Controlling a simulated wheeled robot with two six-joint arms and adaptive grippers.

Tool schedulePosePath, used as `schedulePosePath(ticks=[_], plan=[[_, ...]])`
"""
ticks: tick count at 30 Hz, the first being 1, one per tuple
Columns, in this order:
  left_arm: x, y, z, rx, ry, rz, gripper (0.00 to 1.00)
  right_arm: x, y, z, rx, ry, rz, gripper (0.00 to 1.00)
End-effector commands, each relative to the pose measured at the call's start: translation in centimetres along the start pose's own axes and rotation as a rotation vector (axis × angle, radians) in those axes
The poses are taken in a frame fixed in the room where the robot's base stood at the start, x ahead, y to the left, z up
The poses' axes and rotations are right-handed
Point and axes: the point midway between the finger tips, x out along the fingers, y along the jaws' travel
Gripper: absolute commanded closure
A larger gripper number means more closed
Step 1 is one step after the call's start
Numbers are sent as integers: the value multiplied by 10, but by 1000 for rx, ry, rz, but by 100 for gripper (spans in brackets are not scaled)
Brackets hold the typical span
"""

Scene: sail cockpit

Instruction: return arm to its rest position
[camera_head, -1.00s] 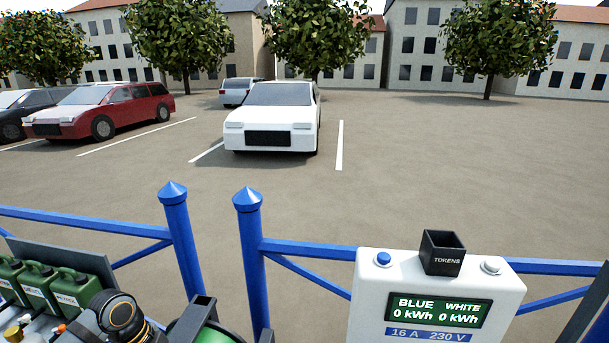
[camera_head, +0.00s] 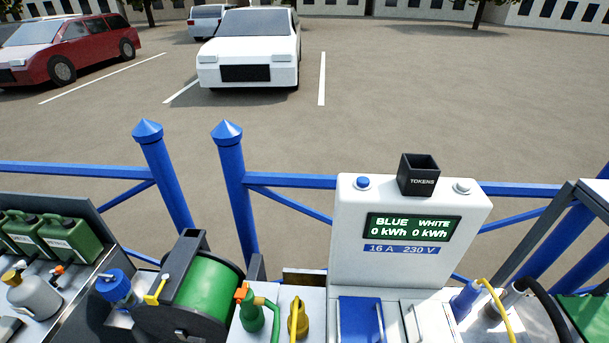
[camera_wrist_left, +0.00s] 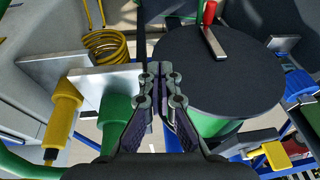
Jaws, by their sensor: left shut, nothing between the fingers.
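My left gripper (camera_wrist_left: 160,75) shows in the left wrist view, its two fingers closed together with nothing between them. It is over a gap between a green fitting (camera_wrist_left: 118,115) on its left and the dark round side of a reel (camera_wrist_left: 220,70) on its right. I cannot tell its height above them. My left arm and gripper are not visible in the head view. My right gripper is in neither view.
The head view shows a green hose reel (camera_head: 208,290), a white meter post (camera_head: 345,235) with a black token box (camera_head: 418,175), green canisters (camera_head: 70,240) at left and a blue railing (camera_head: 80,170). A yellow coil (camera_wrist_left: 108,45) shows in the wrist view.

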Motion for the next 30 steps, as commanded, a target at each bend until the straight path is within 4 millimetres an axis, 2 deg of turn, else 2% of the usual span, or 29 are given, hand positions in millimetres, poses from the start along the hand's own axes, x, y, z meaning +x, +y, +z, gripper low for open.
schedulePosePath(ticks=[1,5,8,11,12,16,18,22,25,30], plan=[[18,0,5,-1,-11,1,100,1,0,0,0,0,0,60],[66,0,24,-5,-33,1,100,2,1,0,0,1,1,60],[111,1,47,-9,-54,2,100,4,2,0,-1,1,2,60],[164,2,86,-14,-81,4,100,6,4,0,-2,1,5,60],[186,3,107,-16,-95,5,100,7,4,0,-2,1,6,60],[243,7,185,-25,-135,9,100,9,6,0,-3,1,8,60],[260,10,225,-28,-153,11,100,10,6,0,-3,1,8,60],[274,15,282,-33,-174,14,100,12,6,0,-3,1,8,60],[276,17,304,-35,-183,15,100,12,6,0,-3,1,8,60],[276,17,313,-35,-184,16,100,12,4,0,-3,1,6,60]])
